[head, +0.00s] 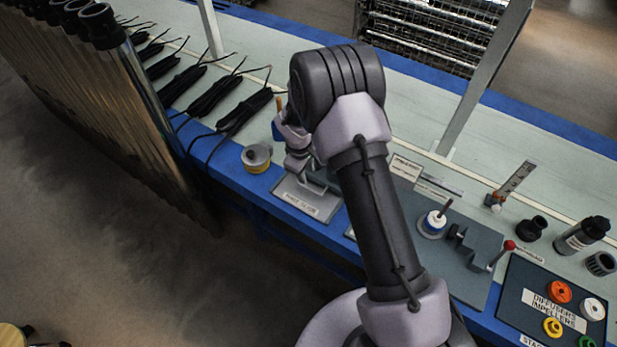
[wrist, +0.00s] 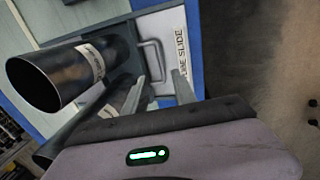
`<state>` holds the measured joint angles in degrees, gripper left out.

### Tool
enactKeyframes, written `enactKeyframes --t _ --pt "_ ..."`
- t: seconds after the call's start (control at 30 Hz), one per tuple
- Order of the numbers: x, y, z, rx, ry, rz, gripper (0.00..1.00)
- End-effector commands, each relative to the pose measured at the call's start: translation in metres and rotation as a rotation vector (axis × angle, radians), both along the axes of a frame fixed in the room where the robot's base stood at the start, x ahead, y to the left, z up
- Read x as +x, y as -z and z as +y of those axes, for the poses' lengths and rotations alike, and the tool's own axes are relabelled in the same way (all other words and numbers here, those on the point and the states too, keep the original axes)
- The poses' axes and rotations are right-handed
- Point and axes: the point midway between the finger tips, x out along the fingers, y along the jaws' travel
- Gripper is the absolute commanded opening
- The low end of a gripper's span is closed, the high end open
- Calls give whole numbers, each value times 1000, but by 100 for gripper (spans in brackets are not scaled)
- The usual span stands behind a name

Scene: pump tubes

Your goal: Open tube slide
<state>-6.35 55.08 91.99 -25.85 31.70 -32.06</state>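The tube slide (wrist: 172,28) has a pale front plate lettered "TUBE SLIDE" in the wrist view. A grey bar handle (wrist: 162,52) stands on the plate. My gripper (wrist: 158,88) is open, its two fingers apart on either side of the handle's near end. I cannot tell whether they touch it. A dark metal tube (wrist: 42,84) with a pale label band lies left of the plate. In the head view the pale slide plate (head: 308,200) is at the bench's front edge, and my arm hides most of the gripper and handle.
Dark cable bundles (head: 210,95) lie on the bench at the left. A round yellow-and-grey part (head: 256,158) sits left of the plate. A red-knobbed lever (head: 508,246) and a tray of coloured parts (head: 515,300) are at the right. Tall metal tubes (head: 130,110) stand left of the bench.

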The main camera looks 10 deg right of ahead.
Motion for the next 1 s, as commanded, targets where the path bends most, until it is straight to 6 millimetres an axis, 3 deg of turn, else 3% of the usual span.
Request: enactKeyframes --t 0.03,0.1,0.27,0.8,0.87,0.97,1.0 --pt "-1 -20 2 0 -1 -3 33" --pt "-4 -38 4 0 -1 -1 33" --pt "-8 -63 8 0 -1 0 33" --pt "-9 -71 8 1 5 -3 33" --pt "-11 -88 7 12 38 -19 33" --pt "-28 -161 2 65 188 -82 33" --pt "-44 -197 -1 101 276 -114 33"
